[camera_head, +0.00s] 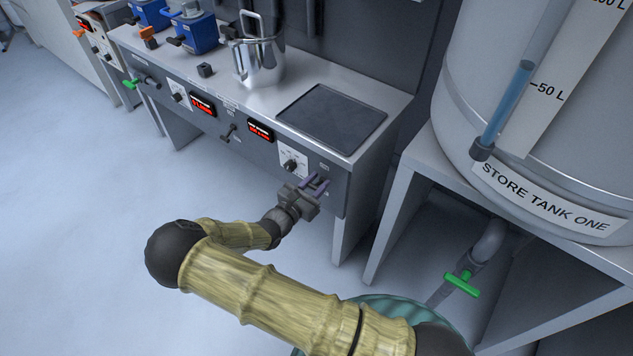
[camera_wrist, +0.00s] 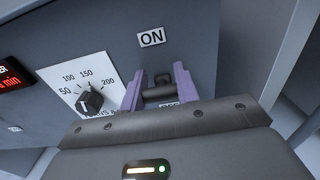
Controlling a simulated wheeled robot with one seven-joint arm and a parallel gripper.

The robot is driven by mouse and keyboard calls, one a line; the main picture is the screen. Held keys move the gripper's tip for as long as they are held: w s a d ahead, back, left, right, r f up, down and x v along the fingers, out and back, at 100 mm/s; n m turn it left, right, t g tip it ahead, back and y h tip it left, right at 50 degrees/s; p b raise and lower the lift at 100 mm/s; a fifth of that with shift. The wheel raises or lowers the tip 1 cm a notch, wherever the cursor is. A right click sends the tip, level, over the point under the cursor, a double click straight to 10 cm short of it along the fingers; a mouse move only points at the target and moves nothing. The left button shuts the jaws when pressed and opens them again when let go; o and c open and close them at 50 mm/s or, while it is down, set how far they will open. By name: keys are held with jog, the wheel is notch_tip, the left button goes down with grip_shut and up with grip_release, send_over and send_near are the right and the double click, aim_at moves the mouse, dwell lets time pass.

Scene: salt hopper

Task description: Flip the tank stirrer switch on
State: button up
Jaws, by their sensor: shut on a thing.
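A dark switch (camera_wrist: 160,90) sits on the grey front panel (camera_wrist: 120,40), below a white ON label (camera_wrist: 152,37). My gripper (camera_wrist: 161,82) has its two purple fingers on either side of the switch, shut on it. A second label below the switch is mostly hidden by my gripper, so I cannot read the switch's name. In the head view my gripper (camera_head: 315,184) is at the right end of the bench's front panel and hides most of the switch.
A dial knob (camera_wrist: 90,102) is just left of the switch. Red displays (camera_head: 260,129) and another lever (camera_head: 230,131) are further left. A steel pot (camera_head: 260,62) stands on the bench beside a dark plate (camera_head: 333,118). Store tank one (camera_head: 530,130) stands at the right, with a green valve handle (camera_head: 462,284) below.

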jog(key=shift+r+p, duration=0.3)
jog(key=shift+p, duration=0.5)
jog(key=shift+f+g+y+p, duration=0.2)
jog(key=shift+g+y+p, duration=0.1)
jog(key=shift+g+y, duration=0.15)
jog(key=o, duration=1)
jog(key=p+v, duration=0.2)
jog(key=v, duration=1.5)
jog(key=shift+s+a+f, duration=0.1)
